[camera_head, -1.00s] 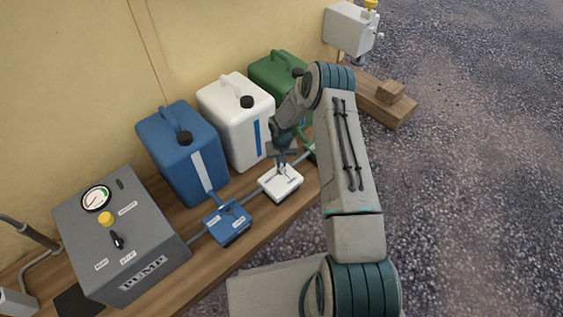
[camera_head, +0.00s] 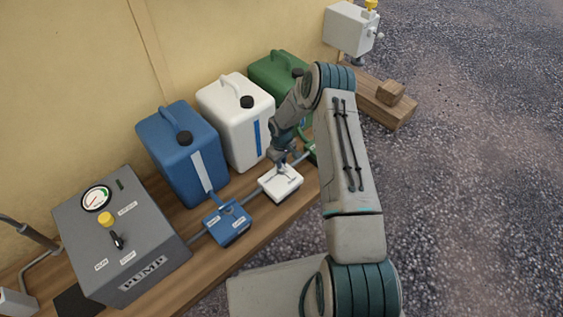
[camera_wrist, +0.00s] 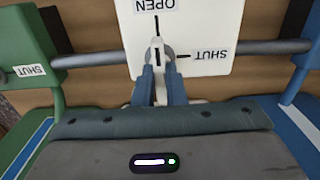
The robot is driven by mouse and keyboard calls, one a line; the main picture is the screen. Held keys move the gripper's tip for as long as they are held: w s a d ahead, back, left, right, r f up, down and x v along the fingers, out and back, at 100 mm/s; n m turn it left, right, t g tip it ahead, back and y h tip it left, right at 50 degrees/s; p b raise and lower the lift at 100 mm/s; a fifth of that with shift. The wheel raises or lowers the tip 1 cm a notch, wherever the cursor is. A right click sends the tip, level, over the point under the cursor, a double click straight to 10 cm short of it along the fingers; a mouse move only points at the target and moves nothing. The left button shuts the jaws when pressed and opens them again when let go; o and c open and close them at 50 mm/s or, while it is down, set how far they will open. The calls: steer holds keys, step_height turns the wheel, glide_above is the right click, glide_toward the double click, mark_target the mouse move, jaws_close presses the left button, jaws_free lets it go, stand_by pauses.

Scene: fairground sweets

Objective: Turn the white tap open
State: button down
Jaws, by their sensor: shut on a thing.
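The white tap (camera_head: 284,188) is a white box on the pipe, in front of the white canister; its plate also fills the top middle of the wrist view (camera_wrist: 214,25). Its labels OPEN and SHUT appear upside down there. My gripper (camera_wrist: 160,73) is shut on the tap's white lever (camera_wrist: 157,45), with a blue-grey finger on each side. The lever's dark line runs up the picture, toward OPEN; the SHUT mark lies to its right. In the head view, my gripper (camera_head: 282,166) comes down on the tap from above and hides part of the lever.
A blue tap (camera_head: 228,224) and the grey pump box (camera_head: 140,255) stand to the left. Blue (camera_head: 178,150), white (camera_head: 235,125) and green (camera_head: 270,72) canisters line the wall behind. A grey pipe (camera_wrist: 95,60) runs through the taps. Gravel ground lies right of the bench.

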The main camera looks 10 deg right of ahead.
stand_by(0.4)
steer(key=c, duration=1.5)
jaws_free()
step_height(320, 180, up, 14)
steer(key=p, duration=0.4)
steer(key=shift+p, duration=0.4)
steer(key=shift+f, duration=0.1)
